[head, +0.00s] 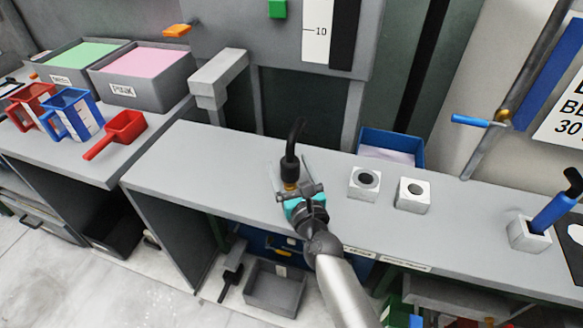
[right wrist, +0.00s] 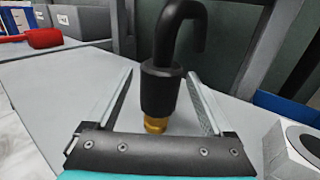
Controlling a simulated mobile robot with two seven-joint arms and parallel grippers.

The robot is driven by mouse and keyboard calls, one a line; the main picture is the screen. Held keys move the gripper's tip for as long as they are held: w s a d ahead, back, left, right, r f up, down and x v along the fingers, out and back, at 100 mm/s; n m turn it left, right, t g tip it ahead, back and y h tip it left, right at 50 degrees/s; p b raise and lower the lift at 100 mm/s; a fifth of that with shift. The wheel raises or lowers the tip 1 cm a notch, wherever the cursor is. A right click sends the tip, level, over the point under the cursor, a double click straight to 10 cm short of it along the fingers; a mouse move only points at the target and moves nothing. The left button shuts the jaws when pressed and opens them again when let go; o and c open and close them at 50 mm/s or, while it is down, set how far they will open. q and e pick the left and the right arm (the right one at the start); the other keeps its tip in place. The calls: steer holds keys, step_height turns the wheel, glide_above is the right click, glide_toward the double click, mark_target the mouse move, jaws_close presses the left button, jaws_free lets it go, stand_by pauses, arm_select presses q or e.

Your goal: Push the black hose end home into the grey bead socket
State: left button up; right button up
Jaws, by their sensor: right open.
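The black hose end (head: 290,163) stands roughly upright over the grey bench, its hose curving over at the top. In the right wrist view the hose end (right wrist: 160,90) shows a thick black sleeve above a brass fitting (right wrist: 156,124). My right gripper (head: 291,172) is open, with one finger on each side of the sleeve and visible gaps. The gripper body hides what is under the brass fitting. Two light grey socket blocks with dark round holes, a left one (head: 364,184) and a right one (head: 412,195), sit to the right. I cannot tell which is the bead socket. My left gripper is not in view.
A blue bin (head: 392,148) stands behind the blocks. A blue-handled tool (head: 556,212) stands in a grey holder (head: 528,234) at the far right. Grey foam bins, jugs and a red scoop (head: 123,127) are on the left bench. The bench left of the hose is clear.

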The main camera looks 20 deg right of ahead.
steer(key=shift+c, duration=0.2)
jaws_close()
stand_by(0.4)
